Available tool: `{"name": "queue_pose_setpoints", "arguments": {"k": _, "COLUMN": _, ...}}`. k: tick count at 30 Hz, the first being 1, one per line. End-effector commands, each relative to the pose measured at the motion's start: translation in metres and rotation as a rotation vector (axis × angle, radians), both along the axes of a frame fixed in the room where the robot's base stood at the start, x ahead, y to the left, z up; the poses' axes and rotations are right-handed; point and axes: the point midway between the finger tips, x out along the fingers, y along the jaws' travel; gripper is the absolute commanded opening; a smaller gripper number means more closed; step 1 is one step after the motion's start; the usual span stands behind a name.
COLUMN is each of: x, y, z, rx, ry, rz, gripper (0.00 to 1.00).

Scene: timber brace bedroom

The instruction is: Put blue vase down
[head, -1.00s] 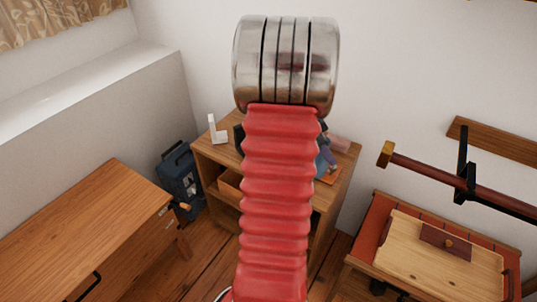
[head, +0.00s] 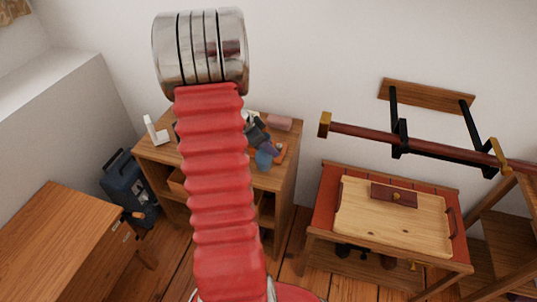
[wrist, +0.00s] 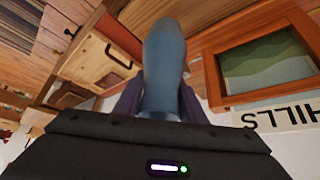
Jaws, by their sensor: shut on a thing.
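The blue vase (head: 264,160) shows over the top of the wooden cabinet (head: 285,170) in the head view. My gripper (head: 266,147) is shut on it, partly hidden behind my red arm. In the wrist view the blue vase (wrist: 163,60) points away from the camera, between the two purple fingers of my gripper (wrist: 160,103). I cannot tell whether the vase touches anything below it.
The cabinet top also bears a white angled object (head: 156,132) and a pink block (head: 279,123). To the right, a wooden tray (head: 365,230) lies on a red-topped table (head: 325,205). A desk (head: 60,240) and blue case (head: 128,186) stand left.

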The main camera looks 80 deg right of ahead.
Motion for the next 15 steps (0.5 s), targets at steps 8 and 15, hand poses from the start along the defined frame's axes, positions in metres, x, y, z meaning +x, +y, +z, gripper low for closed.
{"name": "queue_pose_setpoints", "arguments": {"k": 8, "x": 0.0, "y": 0.0, "z": -0.026, "rx": 0.003, "ry": 0.001, "rz": 0.001, "gripper": 0.06}}
{"name": "queue_pose_setpoints", "arguments": {"k": 15, "x": 0.001, "y": 0.0, "z": -0.037, "rx": -0.001, "ry": -0.001, "rz": 0.001, "gripper": 0.06}}
